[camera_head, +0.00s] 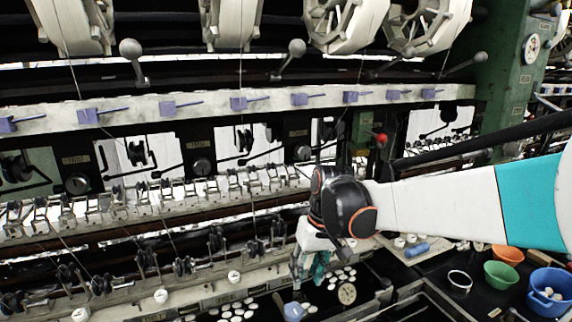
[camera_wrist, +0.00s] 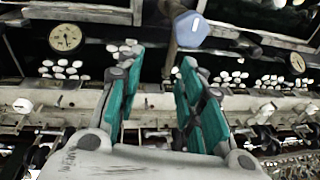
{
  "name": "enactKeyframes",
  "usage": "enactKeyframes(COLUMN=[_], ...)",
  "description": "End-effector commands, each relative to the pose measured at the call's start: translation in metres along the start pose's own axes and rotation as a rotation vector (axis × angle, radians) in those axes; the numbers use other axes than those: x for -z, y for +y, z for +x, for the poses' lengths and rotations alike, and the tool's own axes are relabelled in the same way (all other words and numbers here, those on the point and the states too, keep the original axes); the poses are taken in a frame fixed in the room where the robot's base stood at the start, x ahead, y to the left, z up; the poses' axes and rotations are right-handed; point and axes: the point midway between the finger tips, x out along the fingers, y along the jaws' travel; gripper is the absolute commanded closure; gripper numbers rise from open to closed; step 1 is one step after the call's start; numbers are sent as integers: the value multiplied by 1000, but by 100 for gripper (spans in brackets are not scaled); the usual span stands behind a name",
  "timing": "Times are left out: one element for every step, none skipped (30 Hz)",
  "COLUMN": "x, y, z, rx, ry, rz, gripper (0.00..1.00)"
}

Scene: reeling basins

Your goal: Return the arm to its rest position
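My arm reaches in from the right in the head view, white with a teal band, and ends in a dark wrist joint with orange rings. My gripper (camera_head: 310,270) points down over the basin area. In the wrist view my gripper (camera_wrist: 158,65) shows two teal-padded fingers standing apart, with nothing held between them. A blue faceted knob (camera_wrist: 190,29) on a brown stem shows beyond the fingertips. The same blue knob (camera_head: 293,311) is just below the fingers in the head view. Whether they touch cannot be told.
White cocoons (camera_head: 237,312) lie in dark basins below, with a round dial (camera_head: 347,293) nearby. A blue bowl (camera_head: 549,292), a green bowl (camera_head: 501,274) and an orange bowl (camera_head: 507,254) stand at the right. The reeling machine's thread guides and a red knob (camera_head: 380,138) are close behind my wrist.

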Motion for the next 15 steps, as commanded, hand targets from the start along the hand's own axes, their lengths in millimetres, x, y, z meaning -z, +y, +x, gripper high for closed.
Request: enactKeyframes(x=[-10, -15, -21, -27, -32, -39, -44, -50, -57, -63, -68, -76, -81, -87, -95], y=[4, 6, 9, 11, 13, 16, 18, 20, 23, 24, 26, 28, 30, 32, 35], z=[-9, -14, -21, -25, -29, -35, -39, -43, -48, -51, -54, -58, -61, -64, -67], rx=[-9, -14, -21, -27, -33, -40, -46, -52, -60, -65, -70, -78, -84, -90, -98], ry=[20, 32, 49, 61, 74, 89, 102, 114, 130, 143, 155, 172, 183, 196, 212], rz=[12, 19, 28, 35, 41, 50, 57, 64, 73, 79, 85, 93, 99, 105, 114], gripper=[65, 65, 65, 65, 65, 65, 65, 65, 65, 65, 65, 65, 65, 65, 65])
